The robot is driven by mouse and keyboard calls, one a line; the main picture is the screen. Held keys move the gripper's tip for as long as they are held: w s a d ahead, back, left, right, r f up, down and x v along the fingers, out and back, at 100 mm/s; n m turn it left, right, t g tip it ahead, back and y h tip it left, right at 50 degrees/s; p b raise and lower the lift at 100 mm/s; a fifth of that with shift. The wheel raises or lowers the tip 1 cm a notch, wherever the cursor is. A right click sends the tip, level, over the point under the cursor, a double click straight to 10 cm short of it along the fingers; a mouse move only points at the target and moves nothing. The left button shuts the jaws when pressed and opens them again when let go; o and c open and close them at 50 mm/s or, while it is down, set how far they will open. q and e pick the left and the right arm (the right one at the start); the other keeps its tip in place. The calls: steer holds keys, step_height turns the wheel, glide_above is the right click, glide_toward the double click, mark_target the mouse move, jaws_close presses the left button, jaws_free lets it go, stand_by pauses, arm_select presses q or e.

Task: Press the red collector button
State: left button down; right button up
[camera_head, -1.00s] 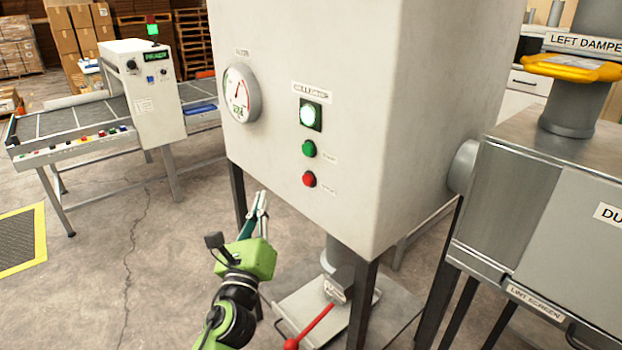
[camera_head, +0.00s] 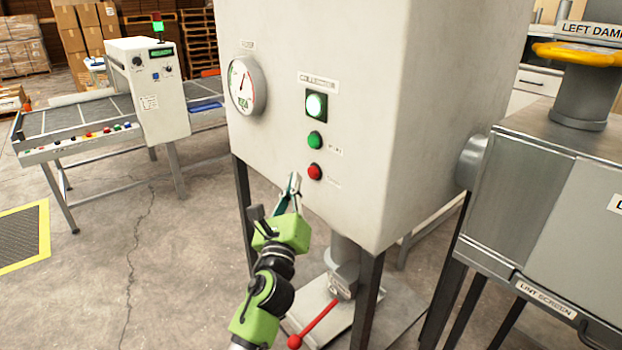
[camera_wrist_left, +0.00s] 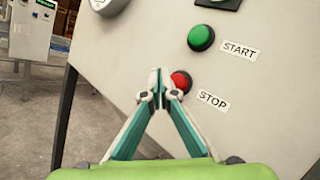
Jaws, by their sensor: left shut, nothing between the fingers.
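The red button (camera_head: 315,171) is on the front of the pale collector cabinet (camera_head: 400,120), below a green button (camera_head: 315,140) and a lit green lamp (camera_head: 316,105). In the left wrist view the red button (camera_wrist_left: 181,81) sits beside a STOP label (camera_wrist_left: 212,100), partly hidden by the fingers. My left gripper (camera_head: 294,178) is shut and empty, with its tips just left of and slightly below the red button in the head view. In the wrist view the fingertips (camera_wrist_left: 155,72) overlap the button's left edge; contact cannot be told. My right gripper is not in view.
A round gauge (camera_head: 246,85) is at the cabinet's upper left. A red-knobbed lever (camera_head: 314,326) is below the cabinet. A metal duct box (camera_head: 560,190) stands at the right, and a conveyor machine (camera_head: 148,90) at the left. The floor between is clear.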

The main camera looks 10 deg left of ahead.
arm_select(q)
steer(key=shift+w+d, duration=0.5)
steer(key=shift+w, duration=0.05)
stand_by(0.9)
steer(key=shift+w+d, duration=0.25)
steer(key=shift+w, duration=0.1)
steer(key=shift+w+d+b, duration=0.3)
steer(key=shift+w+b, duration=0.1)
steer(key=shift+b, duration=0.1)
stand_by(0.9)
stand_by(0.4)
steer(key=shift+s+a+p, duration=0.45)
steer(key=shift+s+a, duration=0.1)
steer(key=shift+s, duration=0.2)
